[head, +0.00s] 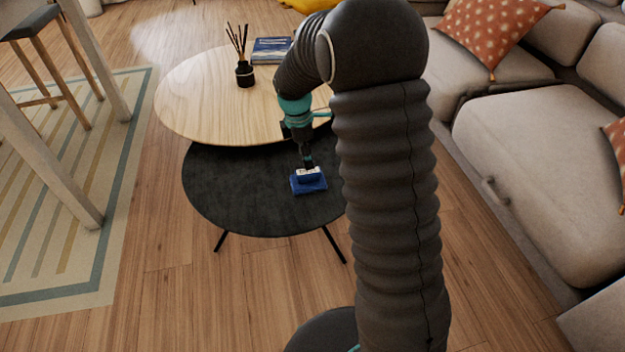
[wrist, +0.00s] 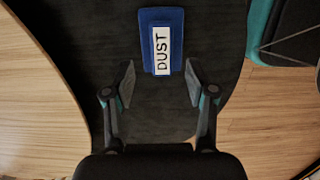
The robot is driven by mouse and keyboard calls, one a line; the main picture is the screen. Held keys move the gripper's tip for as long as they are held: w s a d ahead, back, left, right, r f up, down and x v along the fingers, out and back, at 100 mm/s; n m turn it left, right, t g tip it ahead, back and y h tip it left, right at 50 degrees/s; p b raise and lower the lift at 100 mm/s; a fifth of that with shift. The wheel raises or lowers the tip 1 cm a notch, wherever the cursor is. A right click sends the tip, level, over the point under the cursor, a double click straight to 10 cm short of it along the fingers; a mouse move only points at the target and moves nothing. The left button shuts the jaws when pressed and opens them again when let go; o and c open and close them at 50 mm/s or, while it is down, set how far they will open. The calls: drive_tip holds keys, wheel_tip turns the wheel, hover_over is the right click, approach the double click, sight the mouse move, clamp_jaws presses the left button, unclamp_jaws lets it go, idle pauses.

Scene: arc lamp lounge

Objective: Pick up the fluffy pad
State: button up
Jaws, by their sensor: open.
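The fluffy pad (wrist: 148,22) is a blue block with a white label reading DUST, lying on the black low table (wrist: 80,25). In the head view the pad (head: 309,186) sits on the dark round table top (head: 235,190), right of its middle. My gripper (wrist: 160,84) is open, with its two fingers spread apart and nothing between them. In the wrist view the pad lies just ahead of the fingertips, roughly centred between them. In the head view my gripper is above the pad, and its fingertips are too small to make out.
A higher light wood table (head: 195,95) overlaps the black table behind. It carries a reed diffuser (head: 245,74) and books (head: 271,50). A beige sofa (head: 545,150) stands at right, and a stool (head: 50,60) at left. The left half of the black table is clear.

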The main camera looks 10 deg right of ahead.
sight(308, 172)
drive_tip(key=shift+s+d+f, duration=0.1)
drive_tip(key=shift+d+f, duration=0.05)
drive_tip(key=shift+f, duration=1.65)
drive_tip(key=shift+d+f, duration=0.1)
drive_tip(key=shift+f, duration=1.65)
clamp_jaws()
